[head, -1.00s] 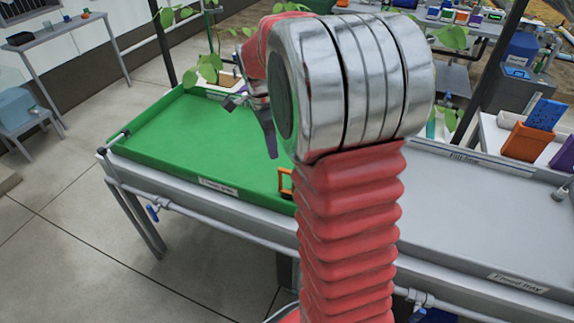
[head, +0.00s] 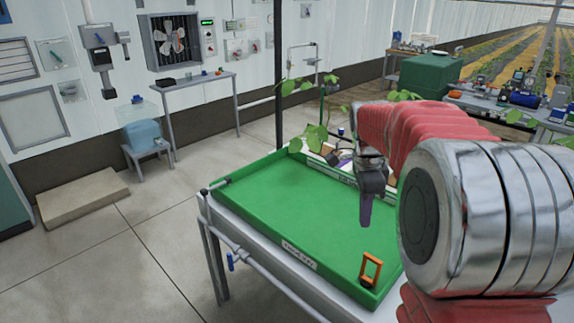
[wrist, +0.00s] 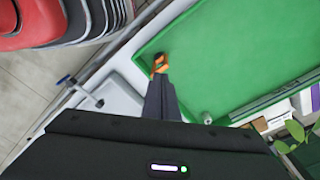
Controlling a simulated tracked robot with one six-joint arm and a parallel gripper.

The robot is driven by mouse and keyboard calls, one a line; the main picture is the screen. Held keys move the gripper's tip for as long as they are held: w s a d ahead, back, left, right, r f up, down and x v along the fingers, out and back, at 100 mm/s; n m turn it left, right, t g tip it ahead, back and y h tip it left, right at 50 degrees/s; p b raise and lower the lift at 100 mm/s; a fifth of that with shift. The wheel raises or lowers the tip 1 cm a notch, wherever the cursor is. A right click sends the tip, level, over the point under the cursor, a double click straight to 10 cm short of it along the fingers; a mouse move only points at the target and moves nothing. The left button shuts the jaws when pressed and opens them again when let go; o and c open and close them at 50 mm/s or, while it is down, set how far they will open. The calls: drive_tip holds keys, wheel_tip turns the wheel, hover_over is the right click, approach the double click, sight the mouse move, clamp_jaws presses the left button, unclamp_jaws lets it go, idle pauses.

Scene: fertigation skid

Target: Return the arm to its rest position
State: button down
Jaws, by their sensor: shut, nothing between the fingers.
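My gripper (head: 365,212) hangs with its fingers pointing down above the green tray (head: 295,215). Its dark fingers are together and hold nothing. In the wrist view my gripper (wrist: 160,88) is also shut, over the green tray (wrist: 230,60). My red-sleeved arm, with a large silver joint, fills the right of the head view. An orange frame-shaped item (head: 371,270) stands at the tray's near right corner. It also shows in the wrist view (wrist: 160,65), just past the fingertips in the picture. Part of the tray's right side is hidden by my arm.
A side table (head: 190,84) with small items stands by the wall. A blue container (head: 142,134) is on a low stand. A leafy plant (head: 316,136) rises at the tray's far edge. A bench (head: 510,112) with equipment is at the far right. The floor at left is mostly clear.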

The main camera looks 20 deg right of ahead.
drive_tip(key=s+a+r+n+t+y, duration=0.1)
drive_tip(key=s+a+n+t, duration=0.5)
drive_tip(key=s+a+n, duration=1.3)
drive_tip(key=shift+a+r+n, duration=0.35)
drive_tip(key=shift+n, duration=0.75)
idle(0.5)
